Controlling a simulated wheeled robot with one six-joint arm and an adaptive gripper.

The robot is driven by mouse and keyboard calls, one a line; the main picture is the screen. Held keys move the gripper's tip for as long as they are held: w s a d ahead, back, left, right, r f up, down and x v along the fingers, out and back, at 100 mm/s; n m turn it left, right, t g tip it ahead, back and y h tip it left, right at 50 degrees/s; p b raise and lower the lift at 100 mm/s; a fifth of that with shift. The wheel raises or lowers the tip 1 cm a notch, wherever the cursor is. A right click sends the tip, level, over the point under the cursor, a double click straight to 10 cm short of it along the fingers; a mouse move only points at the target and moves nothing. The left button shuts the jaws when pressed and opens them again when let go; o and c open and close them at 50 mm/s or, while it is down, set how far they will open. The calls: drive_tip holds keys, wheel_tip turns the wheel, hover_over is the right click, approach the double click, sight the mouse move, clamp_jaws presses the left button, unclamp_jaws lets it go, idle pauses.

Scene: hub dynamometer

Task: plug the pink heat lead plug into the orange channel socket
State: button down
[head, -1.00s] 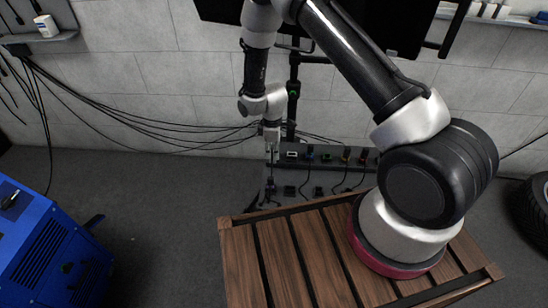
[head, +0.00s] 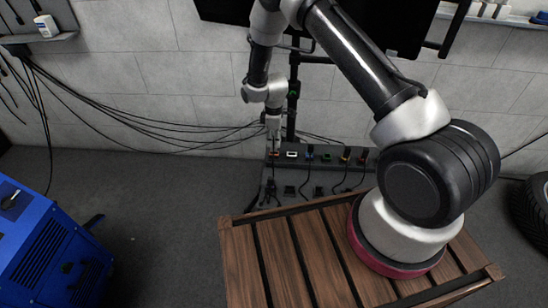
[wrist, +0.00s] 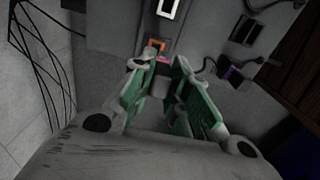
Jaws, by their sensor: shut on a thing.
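My gripper (wrist: 160,88) is shut on the pink heat lead plug (wrist: 163,60), whose grey body sits between the green finger pads with a pink part at its far end. The orange channel socket (wrist: 157,46) is straight ahead of the plug in the wrist view, very close to its tip. I cannot tell whether plug and socket touch. In the head view my gripper (head: 273,141) is at the left end of the dark socket strip, just above a small red-orange spot (head: 275,153). The plug itself is too small to make out there.
A white-framed socket (wrist: 168,8) sits beside the orange one. Other coloured sockets with hanging leads run right along the strip (head: 336,161). A dark block with a purple socket (wrist: 233,75) is at right in the wrist view. A slatted wooden bench (head: 243,262) stands in front.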

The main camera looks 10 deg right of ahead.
drive_tip(key=shift+w+d, duration=0.15)
drive_tip(key=shift+w, duration=0.35)
drive_tip(key=shift+f, duration=0.4)
drive_tip(key=shift+f, duration=0.35)
idle(0.4)
drive_tip(key=shift+f, duration=1.15)
drive_tip(key=c, duration=1.3)
unclamp_jaws()
